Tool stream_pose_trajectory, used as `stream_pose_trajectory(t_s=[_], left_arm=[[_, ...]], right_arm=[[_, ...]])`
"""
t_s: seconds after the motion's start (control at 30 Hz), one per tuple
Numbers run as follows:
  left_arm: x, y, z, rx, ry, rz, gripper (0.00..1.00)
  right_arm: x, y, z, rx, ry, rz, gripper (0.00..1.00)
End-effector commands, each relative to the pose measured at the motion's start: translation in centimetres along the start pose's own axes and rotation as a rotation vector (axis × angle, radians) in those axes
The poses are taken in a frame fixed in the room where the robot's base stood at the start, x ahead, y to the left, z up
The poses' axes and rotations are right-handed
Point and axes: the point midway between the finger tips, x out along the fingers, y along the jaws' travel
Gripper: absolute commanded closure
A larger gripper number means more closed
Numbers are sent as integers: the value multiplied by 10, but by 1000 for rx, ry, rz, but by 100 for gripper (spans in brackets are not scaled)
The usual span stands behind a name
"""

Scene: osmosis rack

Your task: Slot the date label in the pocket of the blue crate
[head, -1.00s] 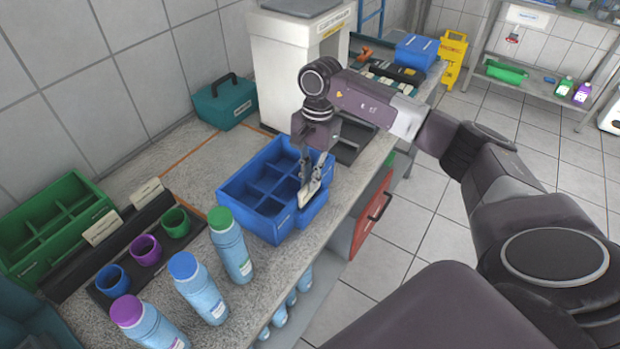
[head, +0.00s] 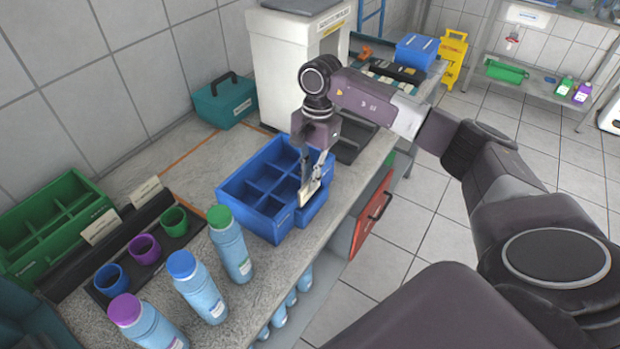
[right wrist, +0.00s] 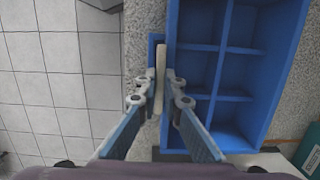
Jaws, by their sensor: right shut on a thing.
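The blue crate (head: 232,205) stands on the counter, an open box with several compartments; it also shows in the right wrist view (right wrist: 224,97). A narrow blue pocket (head: 314,208) sits on its right side. My right gripper (head: 310,184) is shut on the pale date label (head: 310,194) and holds it upright at this pocket. In the right wrist view the label (right wrist: 160,70) is seen edge-on between the fingertips (right wrist: 160,98), over the pocket's blue rim (right wrist: 152,38). I cannot tell how deep its lower edge sits. My left gripper is not in view.
Several bottles (head: 230,243) with coloured caps stand at the counter's front left. Behind them are coloured cups (head: 146,249), a card holder and a green crate (head: 50,215). A teal box (head: 225,102) and a white machine (head: 285,60) stand behind the crate.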

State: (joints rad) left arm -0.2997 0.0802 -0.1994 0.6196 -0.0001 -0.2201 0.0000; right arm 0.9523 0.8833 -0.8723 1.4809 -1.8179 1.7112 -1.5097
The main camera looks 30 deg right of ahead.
Motion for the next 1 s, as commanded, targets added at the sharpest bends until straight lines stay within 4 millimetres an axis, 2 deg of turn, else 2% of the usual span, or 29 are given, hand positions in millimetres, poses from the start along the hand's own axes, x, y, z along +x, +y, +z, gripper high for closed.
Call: stream_pose_trajectory(t_s=[0.23,0.27,0.43,0.77,0.87,1.0], left_arm=[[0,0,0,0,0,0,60],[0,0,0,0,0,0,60],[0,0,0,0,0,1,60],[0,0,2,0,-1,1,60],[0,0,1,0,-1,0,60],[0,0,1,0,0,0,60]], right_arm=[[0,0,0,0,0,0,100],[0,0,0,0,0,0,91],[0,0,0,0,0,0,72],[-4,0,0,0,0,-1,72],[-14,-1,0,0,1,-3,72],[-42,-1,0,0,2,-5,72]])
